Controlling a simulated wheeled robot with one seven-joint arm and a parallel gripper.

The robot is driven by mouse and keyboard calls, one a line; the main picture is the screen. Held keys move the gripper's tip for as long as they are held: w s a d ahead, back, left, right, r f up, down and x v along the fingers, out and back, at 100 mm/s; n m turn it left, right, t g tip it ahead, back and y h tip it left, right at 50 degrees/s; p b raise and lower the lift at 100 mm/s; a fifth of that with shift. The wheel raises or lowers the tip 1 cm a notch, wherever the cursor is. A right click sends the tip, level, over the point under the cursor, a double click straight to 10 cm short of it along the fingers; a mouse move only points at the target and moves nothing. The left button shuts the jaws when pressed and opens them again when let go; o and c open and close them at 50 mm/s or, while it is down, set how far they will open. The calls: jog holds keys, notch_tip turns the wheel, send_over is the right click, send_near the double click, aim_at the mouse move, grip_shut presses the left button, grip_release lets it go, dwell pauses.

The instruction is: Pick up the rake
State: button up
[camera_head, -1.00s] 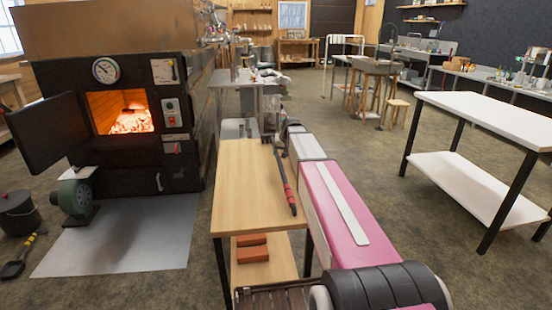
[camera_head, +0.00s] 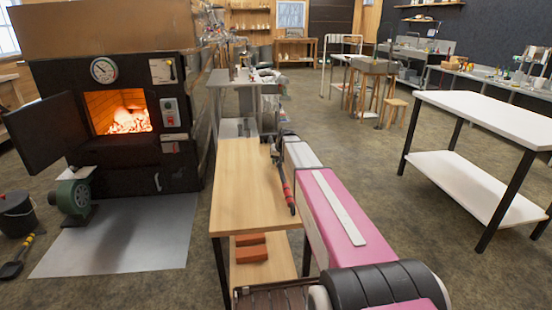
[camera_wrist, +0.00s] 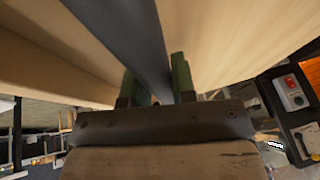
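The rake (camera_head: 287,187) has a long dark shaft with red bands near its close end. It lies lengthwise along the right edge of the wooden-topped table (camera_head: 238,193). Its far end is hidden around my wrist. My pink arm reaches forward along the table's right side. In the wrist view, the green fingers of my gripper (camera_wrist: 155,85) stand on both sides of the rake's dark shaft (camera_wrist: 140,35). The shaft fills most of the space between them. I cannot tell whether the fingers press on it. Wooden surface shows beyond the shaft on both sides.
The evaporator (camera_head: 130,115) stands left with its firebox door (camera_head: 47,132) open and fire glowing inside. A blower (camera_head: 75,195), a black bucket (camera_head: 17,213) and a shovel (camera_head: 15,262) are on the floor. Orange bricks (camera_head: 251,247) lie on the lower shelf. A white table (camera_head: 490,115) stands right.

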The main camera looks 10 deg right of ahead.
grip_shut()
jog(key=shift+r, duration=0.2)
